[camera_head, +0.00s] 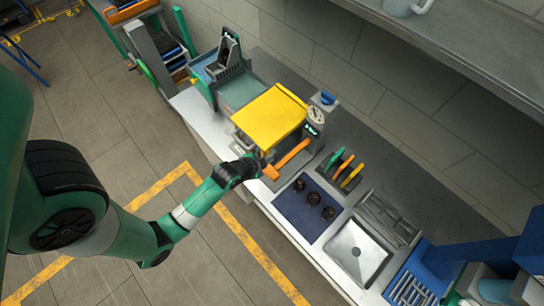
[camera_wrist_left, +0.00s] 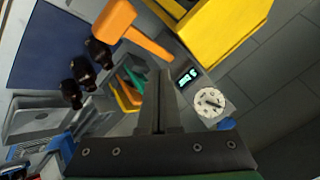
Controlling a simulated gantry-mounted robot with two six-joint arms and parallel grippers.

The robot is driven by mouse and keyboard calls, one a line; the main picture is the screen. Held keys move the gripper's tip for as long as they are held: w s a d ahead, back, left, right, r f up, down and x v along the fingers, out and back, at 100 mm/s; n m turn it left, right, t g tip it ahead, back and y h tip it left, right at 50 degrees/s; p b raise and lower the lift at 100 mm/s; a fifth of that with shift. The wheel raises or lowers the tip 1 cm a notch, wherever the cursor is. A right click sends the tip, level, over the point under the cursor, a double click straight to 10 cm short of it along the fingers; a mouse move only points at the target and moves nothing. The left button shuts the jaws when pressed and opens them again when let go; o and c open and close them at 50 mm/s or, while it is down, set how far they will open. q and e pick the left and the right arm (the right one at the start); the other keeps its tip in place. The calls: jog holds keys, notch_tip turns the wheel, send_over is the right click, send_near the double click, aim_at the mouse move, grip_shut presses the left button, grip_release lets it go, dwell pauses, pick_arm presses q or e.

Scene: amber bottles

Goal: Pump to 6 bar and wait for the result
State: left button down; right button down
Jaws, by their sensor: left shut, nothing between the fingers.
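A test machine with a yellow cover (camera_head: 270,116) stands on the bench; the cover also shows in the left wrist view (camera_wrist_left: 228,25). An orange pump handle (camera_head: 288,157) sticks out at its front, and also shows in the wrist view (camera_wrist_left: 128,28). A round white gauge (camera_head: 317,115) sits at its right end, with its face in the wrist view (camera_wrist_left: 208,103). A small lit display (camera_wrist_left: 187,77) is beside it, too small to read. My left gripper (camera_head: 256,164) is shut and empty, close to the handle's left end; whether they touch is unclear. My right gripper is not in view.
Dark bottles (camera_head: 313,198) stand on a blue mat (camera_head: 290,209) right of the machine. Green and orange-handled tools (camera_head: 346,170) are in a rack. A metal tray (camera_head: 357,252) lies further along. A shelf (camera_head: 480,45) overhangs the back. Floor in front is open.

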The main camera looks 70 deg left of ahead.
pick_arm(q)
jog(key=shift+f, duration=0.1)
jog(key=b, duration=0.7)
send_over(269, 173)
notch_tip(269, 173, down, 7)
jog(key=shift+f, duration=0.1)
jog(key=shift+f+b, duration=0.4)
jog(key=shift+f, duration=0.3)
jog(key=shift+f, duration=0.1)
dwell(0.9)
jog(key=shift+f, duration=0.3)
